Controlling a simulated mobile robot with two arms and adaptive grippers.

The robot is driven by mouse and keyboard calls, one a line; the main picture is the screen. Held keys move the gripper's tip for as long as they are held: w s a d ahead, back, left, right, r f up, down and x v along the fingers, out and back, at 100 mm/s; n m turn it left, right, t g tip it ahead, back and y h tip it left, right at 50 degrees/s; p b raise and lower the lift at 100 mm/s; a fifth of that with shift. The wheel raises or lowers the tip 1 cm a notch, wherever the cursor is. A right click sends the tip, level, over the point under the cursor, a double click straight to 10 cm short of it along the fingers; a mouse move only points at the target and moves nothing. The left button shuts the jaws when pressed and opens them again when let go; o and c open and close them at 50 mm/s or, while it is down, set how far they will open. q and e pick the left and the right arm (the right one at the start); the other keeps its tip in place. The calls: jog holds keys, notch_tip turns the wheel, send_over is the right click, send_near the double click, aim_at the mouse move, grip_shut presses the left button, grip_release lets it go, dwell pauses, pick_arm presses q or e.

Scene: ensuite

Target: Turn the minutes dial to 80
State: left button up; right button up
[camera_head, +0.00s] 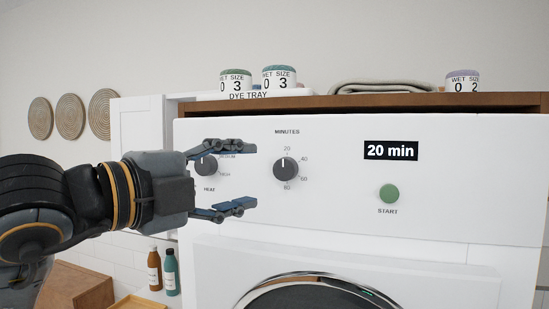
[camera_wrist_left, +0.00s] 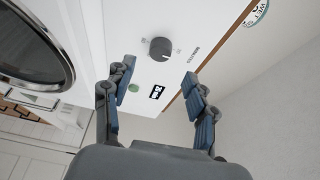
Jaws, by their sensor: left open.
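The dark minutes dial (camera_head: 286,169) is on the white front panel of the machine, with marks 20, 40, 60 and 80 around it. Its white pointer line points up toward 20. The display (camera_head: 391,151) reads "20 min". My left gripper (camera_head: 248,176) is open and empty, its fingers pointing right, left of the minutes dial and in front of the heat dial (camera_head: 206,165). In the left wrist view the minutes dial (camera_wrist_left: 161,49) lies ahead, between and beyond the open fingers (camera_wrist_left: 160,97). My right gripper is not in view.
A green start button (camera_head: 389,194) sits below the display. The round door (camera_head: 318,291) is beneath the panel. Two bottles (camera_head: 170,272) stand at lower left.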

aim_at(282, 171)
pick_arm(q)
jog(key=p+x, duration=0.2)
jog(key=x, duration=0.4)
jog(key=shift+r, duration=0.2)
jog(key=shift+w+d+f+p, duration=0.15)
jog(key=shift+w+d+p, duration=0.3)
jog(key=shift+w, duration=0.05)
jog(key=shift+s, duration=0.1)
jog(key=c, duration=1.2)
